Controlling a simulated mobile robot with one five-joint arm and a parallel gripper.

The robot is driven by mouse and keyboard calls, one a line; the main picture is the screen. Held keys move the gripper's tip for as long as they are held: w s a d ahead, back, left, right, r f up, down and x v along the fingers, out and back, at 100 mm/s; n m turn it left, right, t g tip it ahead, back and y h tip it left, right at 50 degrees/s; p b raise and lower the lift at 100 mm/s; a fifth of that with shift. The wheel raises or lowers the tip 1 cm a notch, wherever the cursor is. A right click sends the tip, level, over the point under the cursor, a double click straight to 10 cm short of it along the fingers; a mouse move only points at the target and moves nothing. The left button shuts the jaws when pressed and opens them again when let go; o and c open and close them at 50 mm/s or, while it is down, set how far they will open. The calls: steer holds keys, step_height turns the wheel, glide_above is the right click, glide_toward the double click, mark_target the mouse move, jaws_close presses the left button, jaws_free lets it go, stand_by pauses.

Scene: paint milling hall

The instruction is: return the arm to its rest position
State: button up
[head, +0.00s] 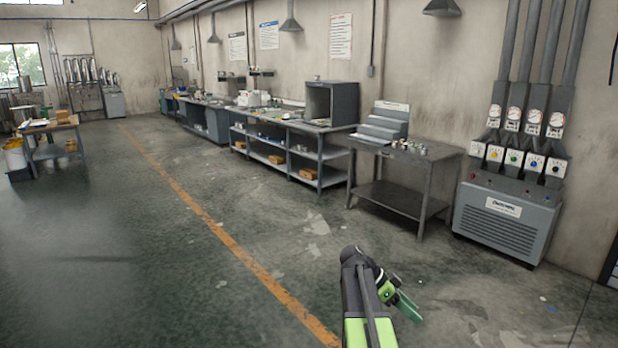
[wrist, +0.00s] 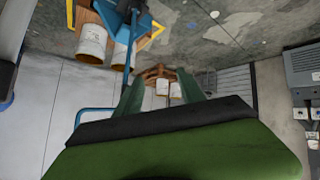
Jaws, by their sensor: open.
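My arm, black and lime green, is at the bottom middle of the head view. It is raised over bare floor. My gripper (head: 408,306) is at its end, with green fingers angled down to the right. In the wrist view my gripper (wrist: 160,76) has its two green fingers spread apart with nothing held between them. White containers and a brown thing show beyond the fingertips, apart from them. The inner arm links are cut off by the lower edge of the head view.
A grey table (head: 405,152) and a grey gauge cabinet (head: 505,222) stand along the right wall. Long workbenches (head: 290,125) run behind. A wooden-topped table (head: 50,125) stands at left. White cans (wrist: 91,43) are beside a blue frame. Floor around the orange line is clear.

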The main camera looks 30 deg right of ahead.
steer(key=w+a+f+n+t+y, duration=0.2)
steer(key=a+n, duration=0.5)
steer(key=a, duration=0.7)
steer(key=w+a+f+n+t+y, duration=0.2)
steer(key=a+n, duration=0.6)
steer(key=a, duration=0.7)
steer(key=w+a+f+n+t+y, duration=0.3)
steer(key=a+n, duration=0.5)
steer(key=a, duration=0.6)
steer(key=shift+a+f, duration=0.3)
steer(key=shift+f, duration=0.55)
